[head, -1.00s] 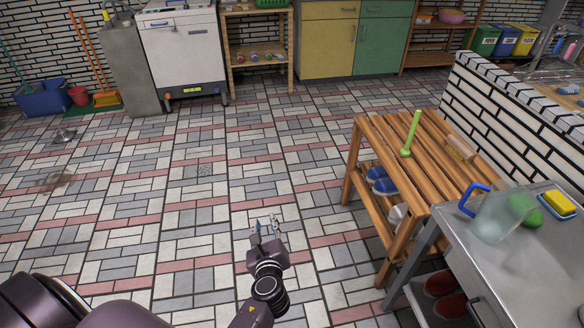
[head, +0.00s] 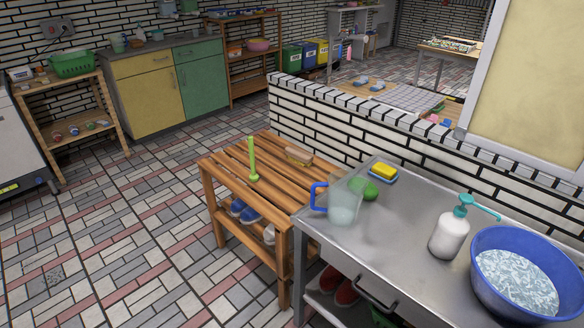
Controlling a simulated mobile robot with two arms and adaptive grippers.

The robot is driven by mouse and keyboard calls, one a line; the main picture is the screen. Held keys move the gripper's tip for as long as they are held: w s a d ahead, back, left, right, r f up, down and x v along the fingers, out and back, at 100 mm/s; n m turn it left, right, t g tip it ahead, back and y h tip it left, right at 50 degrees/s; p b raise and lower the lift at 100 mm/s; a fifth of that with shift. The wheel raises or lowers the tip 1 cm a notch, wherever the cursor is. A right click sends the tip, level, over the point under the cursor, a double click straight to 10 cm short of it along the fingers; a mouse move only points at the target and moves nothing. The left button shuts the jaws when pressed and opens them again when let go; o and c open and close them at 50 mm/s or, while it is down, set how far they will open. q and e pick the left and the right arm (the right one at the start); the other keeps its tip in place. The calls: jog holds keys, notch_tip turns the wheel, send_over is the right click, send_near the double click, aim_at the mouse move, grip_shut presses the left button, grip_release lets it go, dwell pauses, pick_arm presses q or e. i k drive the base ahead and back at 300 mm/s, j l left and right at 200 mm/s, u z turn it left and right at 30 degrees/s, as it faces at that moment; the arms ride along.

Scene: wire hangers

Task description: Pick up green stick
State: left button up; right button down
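A green stick (head: 252,160) with a thicker lower end is on the slatted wooden bench (head: 227,163), near its middle. It appears upright or leaning; I cannot tell which. Neither of my grippers shows in the head view now, so nothing of mine is seen touching the stick.
A brush (head: 299,155) lies on the bench right of the stick. A metal counter (head: 390,234) adjoins it, holding a pitcher (head: 344,203), a yellow sponge (head: 383,171), a soap pump bottle (head: 450,234) and a blue basin (head: 483,290). A low brick wall (head: 340,125) stands behind. Tiled floor (head: 130,215) is clear on the left.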

aim_at(254, 178)
jog(key=i+j+z, duration=0.15)
jog(key=j+z, duration=0.25)
jog(key=i+j+z, duration=0.15)
jog(key=z, duration=0.2)
jog(key=j+z, duration=0.8)
jog(key=i+j, duration=0.05)
